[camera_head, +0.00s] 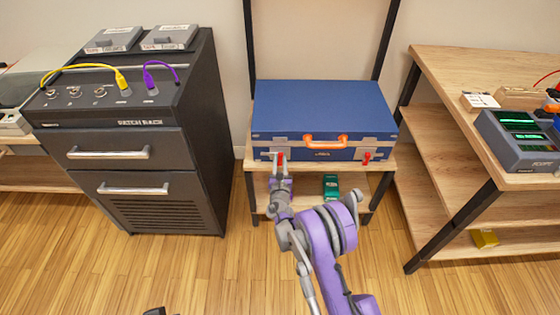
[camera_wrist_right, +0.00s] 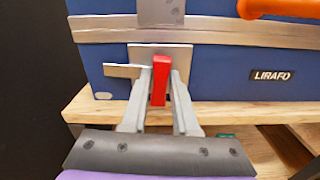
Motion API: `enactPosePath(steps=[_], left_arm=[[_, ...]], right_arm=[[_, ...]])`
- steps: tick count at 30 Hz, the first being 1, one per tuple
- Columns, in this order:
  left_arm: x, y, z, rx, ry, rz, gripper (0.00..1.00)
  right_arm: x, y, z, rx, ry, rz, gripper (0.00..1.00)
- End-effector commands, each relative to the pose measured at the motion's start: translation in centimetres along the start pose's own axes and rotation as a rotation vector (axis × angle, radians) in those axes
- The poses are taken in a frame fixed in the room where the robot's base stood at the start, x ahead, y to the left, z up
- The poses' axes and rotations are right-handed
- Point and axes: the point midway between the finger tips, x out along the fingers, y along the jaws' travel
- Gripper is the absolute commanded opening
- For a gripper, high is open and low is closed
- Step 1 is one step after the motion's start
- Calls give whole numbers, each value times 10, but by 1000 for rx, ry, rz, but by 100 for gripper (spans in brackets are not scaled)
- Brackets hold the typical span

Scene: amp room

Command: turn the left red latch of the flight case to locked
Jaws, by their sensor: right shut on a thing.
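The blue flight case (camera_head: 325,108) stands closed on the small wooden stand, with an orange handle (camera_head: 325,141) on its front. Its left red latch (camera_head: 281,157) is on the front at the left, and in the right wrist view the latch (camera_wrist_right: 159,82) points roughly up and down against a metal plate (camera_wrist_right: 172,58). My right gripper (camera_head: 280,167) is at this latch, its fingers shut on either side of it. The fingers hide part of the latch's sides. The right red latch (camera_head: 367,158) is free. My left gripper does not show clearly.
A black cabinet (camera_head: 165,205) with yellow and purple cables stands at the left. A wooden shelf table (camera_head: 460,75) with a lit device (camera_head: 518,140) is at the right. A green box (camera_head: 331,186) lies on the stand's lower shelf.

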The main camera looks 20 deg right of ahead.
Motion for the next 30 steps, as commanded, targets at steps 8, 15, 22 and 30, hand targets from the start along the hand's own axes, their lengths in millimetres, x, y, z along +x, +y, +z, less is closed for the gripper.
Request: enactPosePath(steps=[8,15,22,30], left_arm=[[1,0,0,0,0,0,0],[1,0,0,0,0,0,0],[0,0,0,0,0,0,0],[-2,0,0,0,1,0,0]], right_arm=[[0,0,0,210,0,0,0],[0,0,0,439,0,0,0],[0,0,0,658,0,0,0],[0,0,0,914,0,0,0]])
